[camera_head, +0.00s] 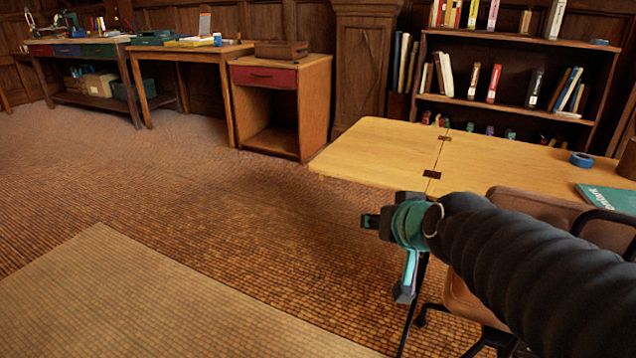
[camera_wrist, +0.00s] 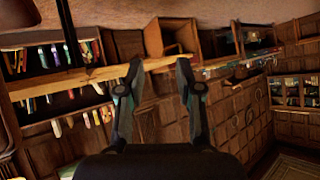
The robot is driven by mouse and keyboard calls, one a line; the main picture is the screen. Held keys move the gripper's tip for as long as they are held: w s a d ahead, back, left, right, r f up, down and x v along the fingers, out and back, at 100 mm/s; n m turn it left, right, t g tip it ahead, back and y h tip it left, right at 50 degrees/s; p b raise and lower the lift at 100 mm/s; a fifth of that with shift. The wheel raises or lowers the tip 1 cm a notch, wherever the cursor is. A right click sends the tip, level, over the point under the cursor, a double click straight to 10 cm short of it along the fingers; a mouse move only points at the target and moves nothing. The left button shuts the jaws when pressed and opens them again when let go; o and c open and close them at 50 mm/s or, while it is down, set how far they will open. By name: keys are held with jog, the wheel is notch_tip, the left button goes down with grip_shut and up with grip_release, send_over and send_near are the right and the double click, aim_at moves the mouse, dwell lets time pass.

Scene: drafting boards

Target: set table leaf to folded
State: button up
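The table leaf (camera_head: 375,150) is the light wooden left end of the table, joined to the main tabletop (camera_head: 500,165) along a seam with two dark hinges (camera_head: 432,174). The leaf lies level with the tabletop, sticking out to the left. My gripper (camera_head: 388,258) is in front of the leaf's near edge in the picture, apart from it. In the wrist view my gripper (camera_wrist: 160,75) has its two fingers spread with nothing between them. A light wooden edge (camera_wrist: 70,82), likely the table's, runs behind the left finger there. The leaf's underside is hidden in the head view.
A brown chair (camera_head: 470,298) stands at the table's near side, partly behind my arm. A blue tape roll (camera_head: 581,160) and a teal book (camera_head: 608,198) lie on the tabletop. A bookshelf (camera_head: 510,105) stands behind. The floor left of the leaf is clear.

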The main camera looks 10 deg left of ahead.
jog(key=w+a+m+t+h+b, duration=0.25)
jog(key=w+a+t, duration=0.35)
jog(key=w+a, duration=0.8)
jog(key=w+a+f+m+h+b, duration=0.3)
jog(key=w+f+m+h, duration=0.2)
jog(key=f+h, duration=0.3)
jog(key=shift+t+y, duration=0.3)
jog(key=shift+y, duration=0.05)
jog(key=x, duration=0.8)
jog(key=b+x, duration=0.1)
jog(key=x, duration=0.3)
jog(key=shift+w+d+f, duration=0.15)
jog(key=shift+f, duration=0.15)
grip_shut()
